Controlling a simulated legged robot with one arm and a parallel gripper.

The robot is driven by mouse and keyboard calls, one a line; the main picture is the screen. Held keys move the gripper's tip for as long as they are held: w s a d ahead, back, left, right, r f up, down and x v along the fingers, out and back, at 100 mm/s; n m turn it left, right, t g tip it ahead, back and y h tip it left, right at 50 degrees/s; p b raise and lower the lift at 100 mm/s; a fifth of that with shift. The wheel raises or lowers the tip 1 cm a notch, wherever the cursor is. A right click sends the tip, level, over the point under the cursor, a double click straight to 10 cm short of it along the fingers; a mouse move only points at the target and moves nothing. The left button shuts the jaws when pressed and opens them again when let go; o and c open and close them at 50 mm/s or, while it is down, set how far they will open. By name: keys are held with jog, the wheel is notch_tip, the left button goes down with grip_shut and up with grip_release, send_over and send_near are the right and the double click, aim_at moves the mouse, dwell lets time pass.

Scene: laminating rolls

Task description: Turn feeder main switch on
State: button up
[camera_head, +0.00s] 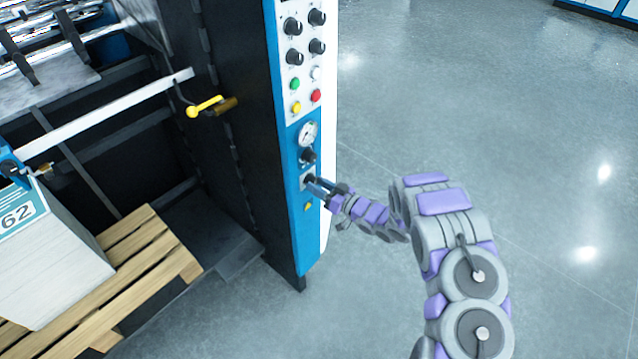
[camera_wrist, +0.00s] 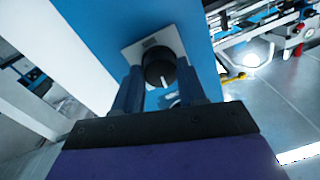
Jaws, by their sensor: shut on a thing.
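The feeder main switch is a black rotary knob on a light square plate, low on the blue panel (camera_head: 302,235). In the wrist view the knob (camera_wrist: 158,68) sits between the two fingers, with a white mark on its face. My gripper (camera_head: 314,184) reaches the panel from the right and is shut on this knob. It also shows in the wrist view (camera_wrist: 160,88), one finger on each side of the knob. In the head view the fingers partly hide the knob. The exact angle of the knob is hard to tell.
Above are another black knob (camera_head: 308,156), a round gauge (camera_head: 308,133), coloured buttons and several more knobs. A yellow-handled lever (camera_head: 205,107) sticks out left of the panel. A wooden pallet (camera_head: 150,250) with a stack stands at left. The floor at right is clear.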

jog(key=m+p, duration=0.4)
jog(key=shift+r+t+p, duration=0.25)
jog(key=shift+t+p, duration=0.05)
jog(key=m+p, duration=0.2)
jog(key=m, duration=0.2)
jog(key=shift+f, duration=0.15)
jog(key=m+p, duration=0.1)
jog(key=m, duration=0.3)
jog(key=shift+f+m+t, duration=0.1)
jog(key=shift+m+t, duration=0.2)
jog(key=shift+m, duration=0.1)
jog(key=m+p, duration=0.1)
jog(key=m, duration=0.3)
jog(key=shift+d+f+m, duration=0.1)
jog(key=shift+m, duration=0.2)
jog(key=shift+m+t+h, duration=0.3)
jog(key=o, duration=0.9)
jog(key=shift+w+f, duration=0.15)
jog(key=shift+o, duration=0.8)
